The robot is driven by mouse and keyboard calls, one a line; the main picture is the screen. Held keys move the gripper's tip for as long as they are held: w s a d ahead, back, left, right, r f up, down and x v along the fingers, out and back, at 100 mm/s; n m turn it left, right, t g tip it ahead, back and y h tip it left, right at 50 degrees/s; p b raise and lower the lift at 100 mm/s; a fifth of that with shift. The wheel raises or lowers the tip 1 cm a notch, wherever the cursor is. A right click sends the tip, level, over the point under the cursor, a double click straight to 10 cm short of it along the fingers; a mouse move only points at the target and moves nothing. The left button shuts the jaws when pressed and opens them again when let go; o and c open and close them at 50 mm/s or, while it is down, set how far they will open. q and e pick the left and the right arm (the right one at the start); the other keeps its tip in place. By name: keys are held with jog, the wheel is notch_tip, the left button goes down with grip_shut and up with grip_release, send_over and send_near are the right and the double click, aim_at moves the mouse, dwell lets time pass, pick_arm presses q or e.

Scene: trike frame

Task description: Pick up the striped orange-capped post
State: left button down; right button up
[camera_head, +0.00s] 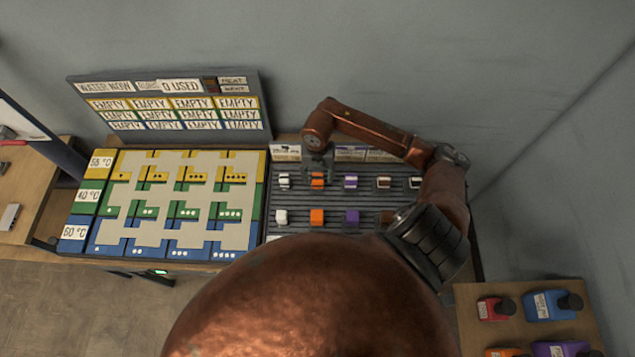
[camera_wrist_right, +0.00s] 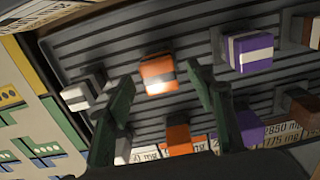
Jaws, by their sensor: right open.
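The striped orange-capped post (camera_head: 317,182) stands in the back row of the dark ribbed rack (camera_head: 334,199). In the right wrist view the post (camera_wrist_right: 157,70) shows an orange cap with a pale band. My right gripper (camera_head: 318,168) is over the back row at this post. In the right wrist view my right gripper (camera_wrist_right: 159,77) is open, with its two green fingers apart on either side of the orange cap in the picture. I cannot tell the exact height gap. My left gripper is not in view.
A striped white post (camera_wrist_right: 78,97) and a striped purple post (camera_wrist_right: 249,50) flank it. A plain orange post (camera_head: 317,216) stands in the front row. A board with coloured channels (camera_head: 140,208) lies left of the rack. A sign panel (camera_head: 240,88) rises behind.

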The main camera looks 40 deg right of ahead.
aim_at(318, 178)
notch_tip(318, 178, down, 5)
jog(key=shift+d+r, duration=0.1)
jog(key=shift+r, duration=0.1)
grip_shut()
dwell(0.6)
jog(key=shift+r, duration=0.1)
